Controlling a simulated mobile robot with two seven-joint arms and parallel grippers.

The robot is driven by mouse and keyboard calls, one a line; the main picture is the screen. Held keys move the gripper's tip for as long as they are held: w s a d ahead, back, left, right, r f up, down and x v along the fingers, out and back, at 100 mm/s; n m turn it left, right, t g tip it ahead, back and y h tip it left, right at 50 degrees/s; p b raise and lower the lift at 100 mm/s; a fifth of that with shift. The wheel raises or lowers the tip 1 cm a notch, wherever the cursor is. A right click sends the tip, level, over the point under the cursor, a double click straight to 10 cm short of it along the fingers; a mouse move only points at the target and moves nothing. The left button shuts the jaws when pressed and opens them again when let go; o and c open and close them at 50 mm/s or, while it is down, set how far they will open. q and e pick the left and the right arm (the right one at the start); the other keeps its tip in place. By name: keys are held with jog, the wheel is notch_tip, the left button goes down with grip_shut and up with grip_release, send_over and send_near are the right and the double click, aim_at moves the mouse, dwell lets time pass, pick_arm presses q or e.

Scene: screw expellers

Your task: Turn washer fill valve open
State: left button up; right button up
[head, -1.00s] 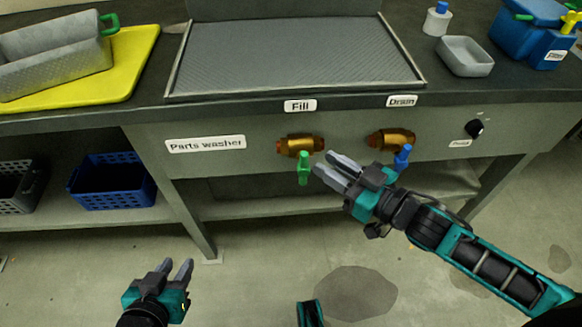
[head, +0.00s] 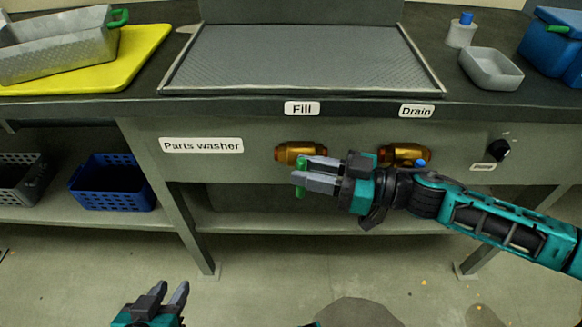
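The fill valve has a brass body (head: 290,153) under the "Fill" label (head: 302,108), on the front panel of the parts washer. Its green handle (head: 300,190) hangs down below the body. My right gripper (head: 308,173) is at the green handle, its fingers pointing left and covering the handle's middle. I cannot tell whether the fingers have closed on the handle. The drain valve (head: 402,153) is to the right, with its blue handle (head: 421,163) partly hidden by my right arm. My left gripper (head: 169,297) is at the bottom left, open and empty, away from the valves.
The washer's tray (head: 300,60) is on the counter above. A yellow board (head: 140,50) with a grey metal basket (head: 60,45) lies at the left. A blue crate (head: 110,185) is on the lower shelf. A black knob (head: 499,150) sits at the panel's right.

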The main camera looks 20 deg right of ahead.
jog(key=shift+x, duration=1.7)
jog(key=shift+c, duration=0.3)
grip_shut()
